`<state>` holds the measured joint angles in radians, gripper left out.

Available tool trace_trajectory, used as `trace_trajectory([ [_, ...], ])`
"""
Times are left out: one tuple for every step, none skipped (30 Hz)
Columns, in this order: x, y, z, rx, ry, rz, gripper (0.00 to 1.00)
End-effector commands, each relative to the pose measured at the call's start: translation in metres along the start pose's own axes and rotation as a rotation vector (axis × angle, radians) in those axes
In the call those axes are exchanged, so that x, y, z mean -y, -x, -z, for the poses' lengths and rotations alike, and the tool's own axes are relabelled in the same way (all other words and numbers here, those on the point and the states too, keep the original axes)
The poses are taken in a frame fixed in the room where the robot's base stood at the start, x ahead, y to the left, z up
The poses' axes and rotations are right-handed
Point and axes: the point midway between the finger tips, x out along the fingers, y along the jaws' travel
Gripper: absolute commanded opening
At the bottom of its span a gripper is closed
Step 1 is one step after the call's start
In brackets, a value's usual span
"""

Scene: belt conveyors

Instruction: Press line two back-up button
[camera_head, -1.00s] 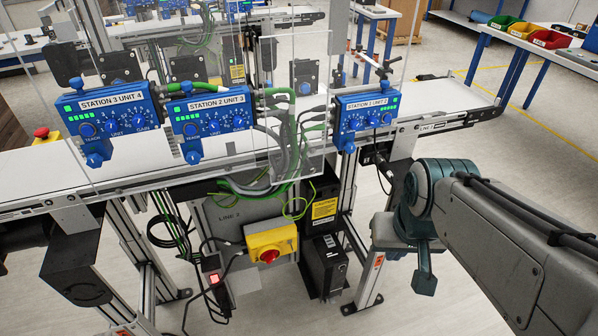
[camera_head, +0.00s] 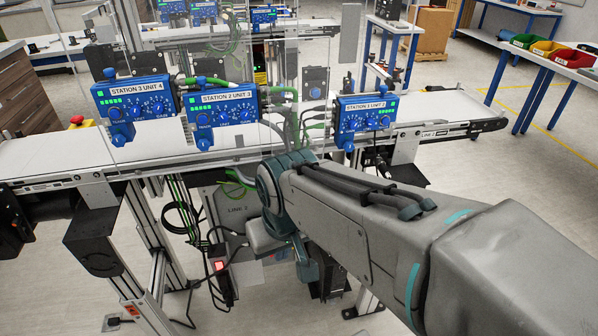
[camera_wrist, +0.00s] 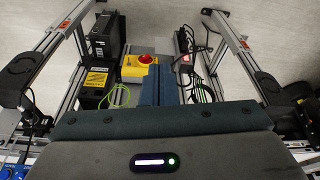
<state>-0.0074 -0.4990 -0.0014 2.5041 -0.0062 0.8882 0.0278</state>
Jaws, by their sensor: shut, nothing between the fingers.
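A yellow box with a round red button (camera_wrist: 145,58) shows in the wrist view, low under the conveyor. In the head view my arm hides this box. My gripper (camera_wrist: 155,68) is shut and empty; its dark teal fingers point toward the box and overlap its lower right part in the wrist view. I cannot tell whether they touch it. In the head view my arm reaches in front of the conveyor, over a grey panel marked LINE 2 (camera_head: 237,210). I see no label reading back-up.
A power strip with a lit red switch (camera_head: 220,266) hangs left of my arm; it also shows in the wrist view (camera_wrist: 186,59). Conveyor legs (camera_head: 160,245) and loose cables stand close by. Blue station units (camera_head: 225,115) line the white belt above. Another red button (camera_head: 77,120) sits far left.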

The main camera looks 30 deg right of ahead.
Motion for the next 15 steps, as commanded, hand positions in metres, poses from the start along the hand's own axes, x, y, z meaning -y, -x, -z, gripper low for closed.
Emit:
trace_trajectory([
  [0.000, 0.000, 0.000, 0.000, 0.000, 0.000, 0.00],
  [0.000, 0.000, 0.000, 0.000, 0.000, 0.000, 0.00],
  [0.000, 0.000, 0.000, 0.000, 0.000, 0.000, 0.00],
  [0.000, 0.000, 0.000, 0.000, 0.000, 0.000, 0.00],
  [0.000, 0.000, 0.000, 0.000, 0.000, 0.000, 0.00],
  [0.000, -0.001, 0.000, -0.001, 0.001, 0.001, 0.00],
  [0.000, -0.002, 0.001, -0.002, 0.003, 0.002, 0.00],
  [0.000, -0.004, 0.003, -0.005, 0.007, 0.004, 0.00],
  [0.000, -0.008, 0.006, -0.011, 0.015, 0.009, 0.00],
  [0.000, -0.013, 0.010, -0.017, 0.024, 0.015, 0.00],
  [0.000, -0.018, 0.015, -0.026, 0.035, 0.022, 0.00],
  [-0.001, -0.028, 0.023, -0.042, 0.055, 0.031, 0.00],
  [-0.001, -0.036, 0.030, -0.057, 0.074, 0.037, 0.00],
  [-0.003, -0.045, 0.039, -0.075, 0.093, 0.043, 0.00],
  [-0.006, -0.059, 0.051, -0.101, 0.120, 0.046, 0.00],
])
